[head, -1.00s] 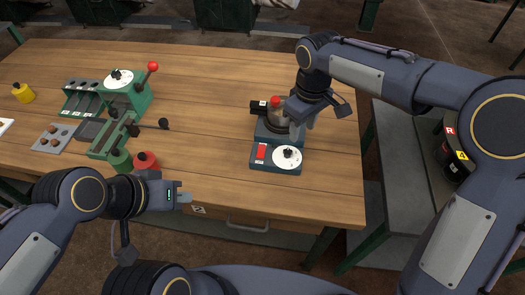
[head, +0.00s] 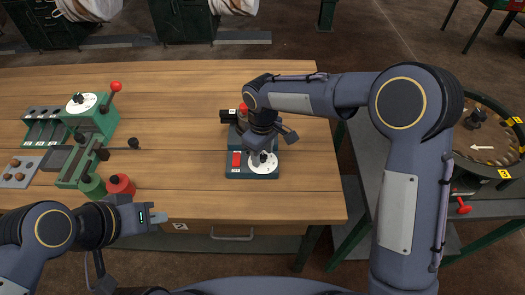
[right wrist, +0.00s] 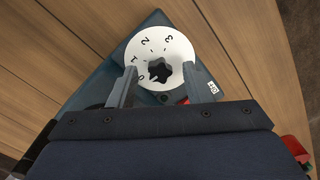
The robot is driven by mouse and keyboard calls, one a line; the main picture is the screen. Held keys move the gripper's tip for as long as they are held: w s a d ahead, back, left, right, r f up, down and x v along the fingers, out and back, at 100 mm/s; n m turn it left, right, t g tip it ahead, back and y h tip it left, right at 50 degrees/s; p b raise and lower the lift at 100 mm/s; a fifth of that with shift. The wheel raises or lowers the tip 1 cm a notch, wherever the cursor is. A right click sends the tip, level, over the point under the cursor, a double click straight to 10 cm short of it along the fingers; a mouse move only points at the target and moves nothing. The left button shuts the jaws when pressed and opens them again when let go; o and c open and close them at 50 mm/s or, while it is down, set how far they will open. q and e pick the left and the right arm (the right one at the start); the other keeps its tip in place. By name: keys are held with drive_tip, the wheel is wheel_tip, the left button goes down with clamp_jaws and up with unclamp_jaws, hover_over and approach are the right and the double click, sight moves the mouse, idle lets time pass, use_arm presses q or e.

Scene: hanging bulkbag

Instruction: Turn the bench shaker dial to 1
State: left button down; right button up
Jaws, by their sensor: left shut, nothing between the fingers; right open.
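The bench shaker (head: 240,172) is a dark teal unit on the wooden table, with a red switch (head: 236,159) and a white dial plate (head: 268,168) on its front. In the right wrist view, the dial plate (right wrist: 178,46) shows the numbers 0, 1, 2 and 3 around a black lobed knob (right wrist: 159,71). Which number the knob points at is hard to tell. My right gripper (right wrist: 160,88) is open, with one finger on either side of the knob; contact is not clear. It partly hides the dial in the head view (head: 262,154). My left gripper (head: 158,217) is shut and empty near the table's front edge.
A green device (head: 95,122) with its own white dial and a red-knobbed lever stands at the left. Red (head: 120,185) and green cylinders sit near the front edge. A round tray (head: 480,145) stands on a grey bench at right. The table's middle is clear.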

drive_tip(key=shift+c, duration=0.5)
clamp_jaws()
drive_tip(key=shift+m, duration=0.4)
drive_tip(key=m+b, duration=0.1)
drive_tip(key=m, duration=0.3)
drive_tip(key=shift+m, duration=2.4)
drive_tip(key=shift+r, duration=0.1)
drive_tip(key=shift+o, duration=0.5)
unclamp_jaws()
